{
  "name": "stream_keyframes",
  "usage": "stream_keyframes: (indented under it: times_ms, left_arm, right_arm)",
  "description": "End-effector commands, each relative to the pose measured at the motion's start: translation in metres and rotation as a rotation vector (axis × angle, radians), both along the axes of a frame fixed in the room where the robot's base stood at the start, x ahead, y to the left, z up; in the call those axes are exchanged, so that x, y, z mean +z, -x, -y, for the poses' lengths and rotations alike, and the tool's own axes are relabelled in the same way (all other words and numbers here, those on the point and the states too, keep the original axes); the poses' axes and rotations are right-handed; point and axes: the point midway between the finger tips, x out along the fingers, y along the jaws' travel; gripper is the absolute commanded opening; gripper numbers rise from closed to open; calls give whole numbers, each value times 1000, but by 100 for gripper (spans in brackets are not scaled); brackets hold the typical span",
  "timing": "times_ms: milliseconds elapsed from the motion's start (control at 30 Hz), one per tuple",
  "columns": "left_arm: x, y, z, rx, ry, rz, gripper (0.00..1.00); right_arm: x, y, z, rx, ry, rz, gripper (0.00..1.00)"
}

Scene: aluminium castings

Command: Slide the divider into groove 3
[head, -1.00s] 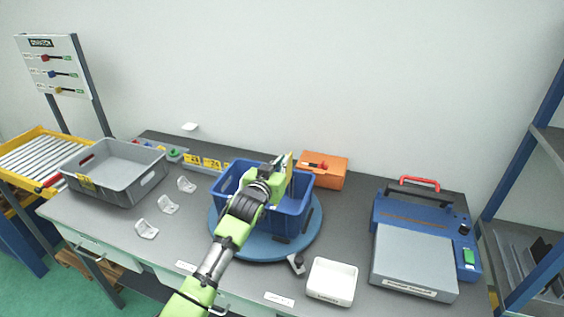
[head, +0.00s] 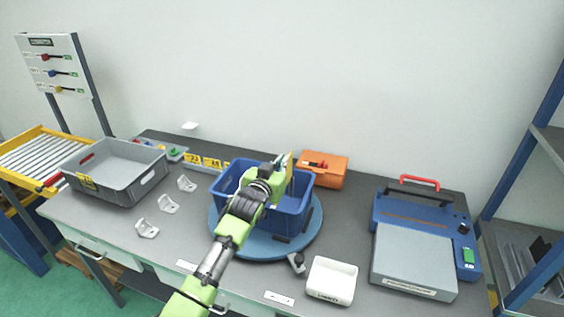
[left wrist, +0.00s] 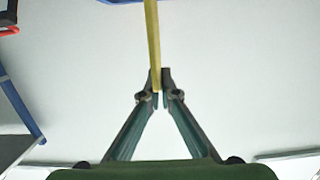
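The blue crate (head: 293,222) stands on a round blue turntable (head: 266,250) in the middle of the table. The divider (head: 290,160) shows as a thin yellowish upright edge at the crate's upper rim. In the left wrist view the divider (left wrist: 153,35) is a narrow yellow strip seen edge-on between the fingertips. My left gripper (left wrist: 159,78) is closed on it. In the head view the left gripper (head: 282,165) is over the crate, and my arm covers part of it. The grooves cannot be made out. My right gripper is not in view.
A grey crate (head: 148,180) stands at the left, with several pale brackets (head: 168,204) near it. An orange case (head: 332,178) is behind the blue crate. A white tray (head: 332,294) and a blue-grey machine (head: 413,262) are at the right.

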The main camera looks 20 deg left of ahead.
Motion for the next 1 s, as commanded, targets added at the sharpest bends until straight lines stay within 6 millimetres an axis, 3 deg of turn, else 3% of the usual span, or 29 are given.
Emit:
stream_keyframes:
  times_ms: [1000]
  left_arm:
    - [-12,0,0,0,0,1,0]
  right_arm:
    - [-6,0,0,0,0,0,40]
